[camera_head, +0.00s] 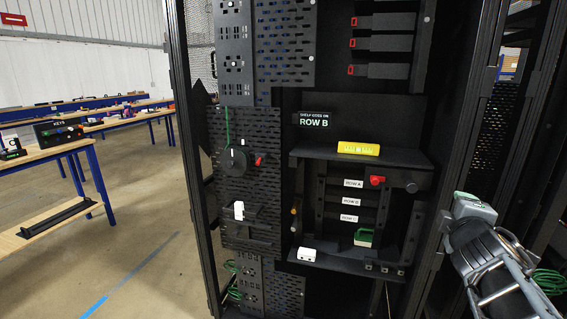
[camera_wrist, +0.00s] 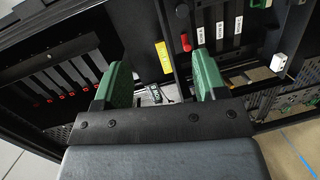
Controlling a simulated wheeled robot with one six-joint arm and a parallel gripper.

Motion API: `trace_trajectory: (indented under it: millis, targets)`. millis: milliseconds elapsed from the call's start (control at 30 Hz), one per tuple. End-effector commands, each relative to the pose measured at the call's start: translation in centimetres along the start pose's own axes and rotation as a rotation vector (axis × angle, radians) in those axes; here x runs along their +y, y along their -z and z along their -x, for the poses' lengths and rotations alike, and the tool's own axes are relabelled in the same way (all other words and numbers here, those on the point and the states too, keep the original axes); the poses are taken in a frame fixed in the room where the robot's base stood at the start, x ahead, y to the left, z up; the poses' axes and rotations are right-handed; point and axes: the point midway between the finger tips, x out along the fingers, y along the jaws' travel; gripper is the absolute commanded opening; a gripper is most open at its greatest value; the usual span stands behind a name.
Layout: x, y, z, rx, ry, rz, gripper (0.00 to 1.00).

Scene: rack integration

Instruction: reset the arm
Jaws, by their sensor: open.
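My gripper (camera_wrist: 162,78) is open in the wrist view, with its two green fingers spread apart and nothing visible between them. It points at the black rack, which shows beyond the fingers. In the head view part of my arm (camera_head: 486,255) is at the right edge, in front of the rack's right post; I cannot make out the fingertips there. The rack holds a shelf unit (camera_head: 420,158) with labels for rows A, B and C, a yellow block (camera_head: 358,148) on top and a red knob (camera_head: 377,181).
A perforated panel (camera_head: 228,130) covers the rack's left side, with a white part (camera_head: 239,210) on it. The rack's right post (camera_head: 462,130) stands close to my arm. Wooden benches (camera_head: 40,160) stand at the left, with open floor before them.

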Motion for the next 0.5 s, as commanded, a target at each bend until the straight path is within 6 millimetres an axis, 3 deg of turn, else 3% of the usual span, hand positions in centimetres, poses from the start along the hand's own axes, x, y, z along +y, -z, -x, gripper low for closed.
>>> trace_trajectory:
  millis: [133, 267, 400, 500]
  targets:
    - [-1.9, 1.9, 1.3, -0.067, 0.151, -0.270, 0.66]
    - [-5.6, 4.3, 3.8, -0.167, 0.368, -0.550, 0.66]
    - [-10.6, 7.7, 8.8, -0.324, 0.677, -0.816, 0.66]
    - [-13.0, 9.4, 12.3, -0.425, 0.847, -0.918, 0.66]
